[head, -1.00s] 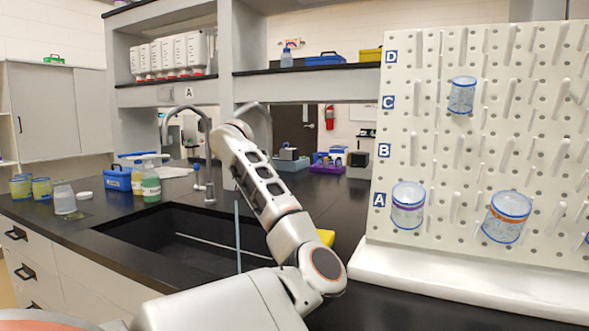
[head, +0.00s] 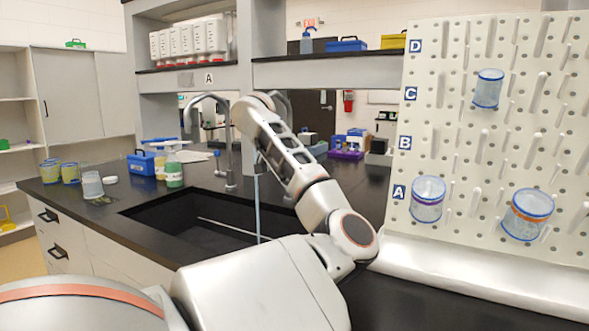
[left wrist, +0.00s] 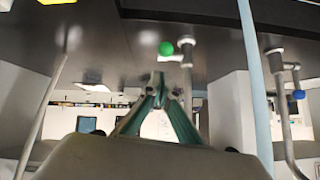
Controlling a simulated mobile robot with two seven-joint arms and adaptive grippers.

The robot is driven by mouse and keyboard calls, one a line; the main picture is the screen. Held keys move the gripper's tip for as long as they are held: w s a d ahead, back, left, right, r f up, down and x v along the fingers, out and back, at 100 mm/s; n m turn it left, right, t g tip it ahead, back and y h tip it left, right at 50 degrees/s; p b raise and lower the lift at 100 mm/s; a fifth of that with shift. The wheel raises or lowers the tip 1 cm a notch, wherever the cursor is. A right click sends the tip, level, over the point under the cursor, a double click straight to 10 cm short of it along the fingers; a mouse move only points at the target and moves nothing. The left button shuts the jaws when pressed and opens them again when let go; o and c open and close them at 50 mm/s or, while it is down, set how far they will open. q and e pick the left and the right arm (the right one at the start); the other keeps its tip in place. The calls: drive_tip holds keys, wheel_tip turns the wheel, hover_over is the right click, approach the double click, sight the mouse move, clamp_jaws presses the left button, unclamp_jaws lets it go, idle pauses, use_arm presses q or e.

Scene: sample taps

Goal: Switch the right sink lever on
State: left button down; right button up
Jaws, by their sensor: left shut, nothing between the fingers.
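In the left wrist view, a tap with a green-tipped lever (left wrist: 166,48) and a tap with a blue-tipped lever (left wrist: 298,94) stand on the dark counter; this view looks upside down. My left gripper (left wrist: 165,92) is shut and empty, its fingertips just below the green tip in the picture, with a small apparent gap. In the head view, the left tap (head: 228,165) is clear behind the sink (head: 200,222). The right tap's curved spout (head: 285,102) shows only in part behind my left arm. That arm hides the left gripper and the right lever there. My right gripper is out of view.
A white pegboard (head: 455,130) with several hanging beakers stands close on the right. A shelf (head: 310,72) spans above the taps. A pale vertical bar (head: 258,210) rises near the sink. Bottles and a blue box (head: 141,163) stand on the counter at left.

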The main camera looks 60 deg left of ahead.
use_arm(q)
drive_tip(key=s+d+r+p, duration=0.2)
drive_tip(key=s+d, duration=0.2)
drive_tip(key=s, duration=0.4)
drive_tip(key=shift+d, duration=0.3)
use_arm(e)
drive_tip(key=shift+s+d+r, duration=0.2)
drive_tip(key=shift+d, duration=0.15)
use_arm(q)
drive_tip(key=shift+w, duration=0.1)
drive_tip(key=shift+f, duration=0.1)
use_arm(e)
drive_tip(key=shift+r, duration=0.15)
